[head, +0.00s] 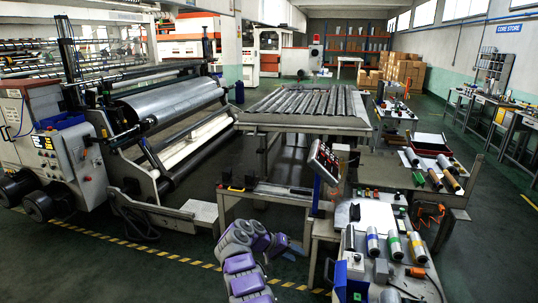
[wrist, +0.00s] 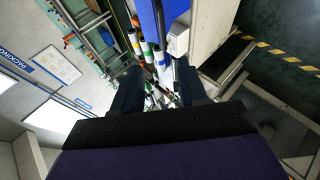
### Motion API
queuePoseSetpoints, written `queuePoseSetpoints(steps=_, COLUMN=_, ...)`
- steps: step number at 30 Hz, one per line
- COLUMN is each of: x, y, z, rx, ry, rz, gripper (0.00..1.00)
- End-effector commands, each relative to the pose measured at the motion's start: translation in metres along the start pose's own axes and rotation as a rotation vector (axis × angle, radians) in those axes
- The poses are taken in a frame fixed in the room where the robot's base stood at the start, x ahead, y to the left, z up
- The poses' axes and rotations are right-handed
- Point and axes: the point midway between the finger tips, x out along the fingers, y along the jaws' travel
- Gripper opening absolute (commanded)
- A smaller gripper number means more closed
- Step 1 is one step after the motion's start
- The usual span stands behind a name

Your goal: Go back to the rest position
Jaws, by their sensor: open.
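My arm with its purple links shows at the bottom centre of the head view, folded low in front of the work tables. My gripper (wrist: 155,88) shows in the wrist view as two dark fingers with a gap between them. It is open, and I see nothing held between the fingers. Beyond the gap, white rolls with coloured bands (wrist: 147,52) appear on a table, apart from the fingers.
A work table (head: 325,228) with banded rolls (head: 395,247), a blue box (head: 350,281) and tools stands right of my arm. The film winder (head: 165,105) fills the left. Behind is a roller table (head: 305,104). Green floor (head: 150,270) with a yellow-black stripe is free at front left.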

Motion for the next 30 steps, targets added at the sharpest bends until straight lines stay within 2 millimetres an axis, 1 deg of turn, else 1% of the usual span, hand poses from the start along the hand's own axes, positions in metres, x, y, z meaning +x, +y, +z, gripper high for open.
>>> queuePoseSetpoints(steps=1, x=-0.003, y=0.008, z=-0.001, rx=-0.008, ry=-0.010, rz=-0.014, gripper=0.42)
queuePoseSetpoints(steps=6, x=-0.015, y=0.032, z=-0.001, rx=-0.043, ry=-0.032, rz=-0.074, gripper=0.42)
queuePoseSetpoints(steps=14, x=-0.034, y=0.068, z=0.010, rx=-0.095, ry=-0.069, rz=-0.160, gripper=0.42)
queuePoseSetpoints(steps=23, x=-0.056, y=0.112, z=0.037, rx=-0.145, ry=-0.107, rz=-0.261, gripper=0.42)
queuePoseSetpoints(steps=30, x=-0.074, y=0.146, z=0.070, rx=-0.178, ry=-0.135, rz=-0.341, gripper=0.42)
